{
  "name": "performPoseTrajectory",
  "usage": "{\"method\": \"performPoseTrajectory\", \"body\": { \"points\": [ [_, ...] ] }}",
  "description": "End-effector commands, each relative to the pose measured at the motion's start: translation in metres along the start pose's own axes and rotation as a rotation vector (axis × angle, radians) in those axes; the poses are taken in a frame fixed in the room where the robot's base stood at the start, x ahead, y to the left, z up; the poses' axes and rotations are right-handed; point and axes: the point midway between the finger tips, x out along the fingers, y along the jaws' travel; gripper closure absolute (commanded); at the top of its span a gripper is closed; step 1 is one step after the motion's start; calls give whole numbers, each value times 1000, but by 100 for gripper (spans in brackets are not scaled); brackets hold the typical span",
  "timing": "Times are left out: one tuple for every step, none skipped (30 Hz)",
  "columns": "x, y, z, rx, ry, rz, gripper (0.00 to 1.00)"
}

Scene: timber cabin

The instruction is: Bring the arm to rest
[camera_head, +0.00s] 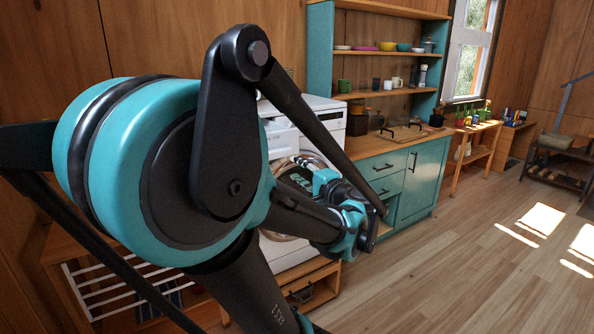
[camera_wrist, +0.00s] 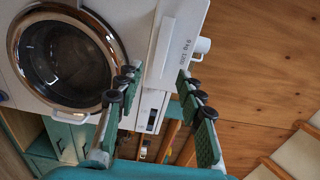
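My gripper (camera_wrist: 157,78) shows in the wrist view with its two green-and-black fingers spread apart. It is open, and nothing is held between them. In the head view my arm is folded, with its far end in front of the white washing machine (camera_head: 318,108); the fingers are hard to make out there. In the wrist view the machine's round door (camera_wrist: 65,60) is at the upper left. A white panel with small markings (camera_wrist: 178,45) lies beyond the fingertips. I cannot tell how far the fingertips are from the machine.
A teal cabinet (camera_head: 424,180) with a wooden counter stands right of the machine, below shelves (camera_head: 390,51) of bowls and cups. A white-barred rack (camera_head: 85,300) is at lower left. A wooden side table (camera_head: 474,150) stands farther back. The wooden floor (camera_head: 450,270) at right is clear.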

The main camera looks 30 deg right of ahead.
Motion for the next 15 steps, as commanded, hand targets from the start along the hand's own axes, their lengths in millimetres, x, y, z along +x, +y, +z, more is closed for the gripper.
{"method": "performPoseTrajectory", "body": {
  "points": [
    [0,0,0,0,0,0,62],
    [0,0,0,0,0,0,62],
    [0,0,0,0,0,0,62],
    [0,0,0,0,0,0,62],
    [0,0,0,0,0,0,62],
    [0,0,0,0,0,0,62],
    [0,0,0,0,0,0,62],
    [0,0,0,0,0,0,62],
    [0,0,0,0,0,0,62],
    [0,0,0,0,0,0,62],
    [0,0,0,0,-1,1,62],
    [1,2,2,-2,-5,5,62],
    [2,3,5,-5,-11,12,62],
    [4,6,8,-10,-21,22,62],
    [8,12,16,-20,-40,43,62]
  ]
}}
